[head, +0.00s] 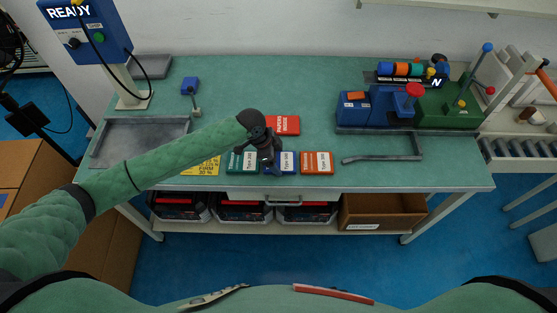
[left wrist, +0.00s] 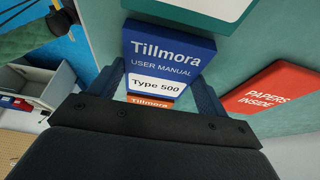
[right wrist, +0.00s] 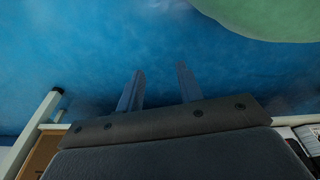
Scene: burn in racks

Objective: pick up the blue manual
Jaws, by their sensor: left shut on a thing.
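The blue manual (head: 287,162) is at the table's front edge, between the green manual (head: 242,162) and the orange manual (head: 316,162). My left gripper (head: 270,168) is over it from above and hides its left part. In the left wrist view the blue manual (left wrist: 165,52), marked Tillmora Type 500, sits between the two fingers, which are shut on it. My right gripper (right wrist: 158,90) shows only in the right wrist view, its fingers apart with nothing between them, over blue floor.
A red papers packet (head: 283,125) lies behind the manuals. A yellow form (head: 203,167) lies left of them. A grey tray (head: 135,140) is at the left and a blue and green machine (head: 390,105) at the right. Bins (head: 240,208) stand on the shelf below.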

